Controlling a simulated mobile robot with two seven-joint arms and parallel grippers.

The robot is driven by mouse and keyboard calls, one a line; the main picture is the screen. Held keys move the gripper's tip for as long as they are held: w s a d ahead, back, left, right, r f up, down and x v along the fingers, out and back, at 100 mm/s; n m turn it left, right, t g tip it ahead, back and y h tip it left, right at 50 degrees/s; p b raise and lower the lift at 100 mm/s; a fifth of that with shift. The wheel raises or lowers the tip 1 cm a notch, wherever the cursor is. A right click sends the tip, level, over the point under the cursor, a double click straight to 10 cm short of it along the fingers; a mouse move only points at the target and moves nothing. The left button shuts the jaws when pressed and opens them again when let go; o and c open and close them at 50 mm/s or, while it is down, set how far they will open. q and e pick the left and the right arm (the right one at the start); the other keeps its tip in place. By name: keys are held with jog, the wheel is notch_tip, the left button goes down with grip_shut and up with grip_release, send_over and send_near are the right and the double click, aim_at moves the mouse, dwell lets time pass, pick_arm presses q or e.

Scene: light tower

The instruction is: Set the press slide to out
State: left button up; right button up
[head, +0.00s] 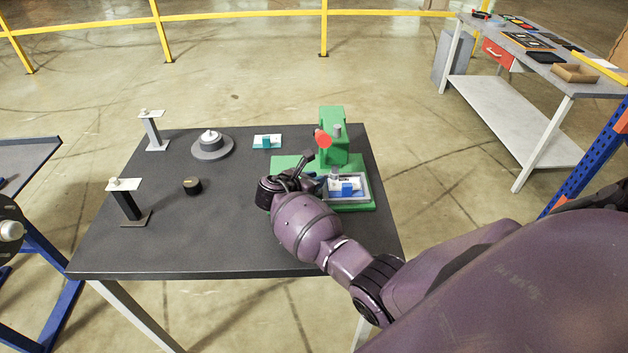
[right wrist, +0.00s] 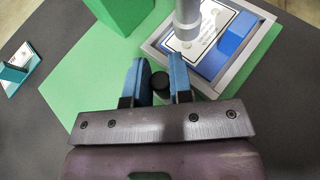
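The green press (head: 333,140) stands at the right of the dark table, with a red-ended lever (head: 322,138). Its slide is a grey-framed tray (head: 367,192) on the green base, holding a white plate and a blue block (right wrist: 238,36). The press's grey ram (right wrist: 187,22) is over the plate in the right wrist view. My right gripper (head: 305,172) is low beside the tray's left side. Its two blue fingers (right wrist: 158,72) stand close on either side of a round black knob (right wrist: 159,81). The knob's link to the slide is hidden.
A white card with a teal block (head: 267,141), a round grey fixture (head: 212,146), a black puck (head: 192,185) and two posts (head: 130,205) (head: 152,130) stand left on the table (head: 200,245). The table's front left is clear. A workbench (head: 515,110) stands at the back right.

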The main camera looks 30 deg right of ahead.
grip_shut()
jog(key=w+a+b, duration=0.1)
jog(key=w+a, duration=0.1)
jog(key=a, duration=0.2)
jog(key=w+a+b, duration=0.2)
jog(key=w+a, duration=0.1)
jog(key=a, duration=0.1)
jog(key=w+a+b, duration=0.1)
jog(key=w+a, duration=0.1)
jog(key=a, duration=0.2)
jog(key=shift+w+a+f, duration=0.1)
jog(key=shift+w+a, duration=0.1)
jog(key=shift+w, duration=0.1)
jog(key=shift+a+r, duration=0.15)
jog(key=shift+r, duration=0.05)
jog(key=shift+w, duration=0.1)
jog(key=o, duration=0.7)
grip_release()
jog(key=shift+a, duration=0.15)
jog(key=v, duration=1)
jog(key=shift+a+r, duration=0.1)
jog(key=shift+a, duration=0.25)
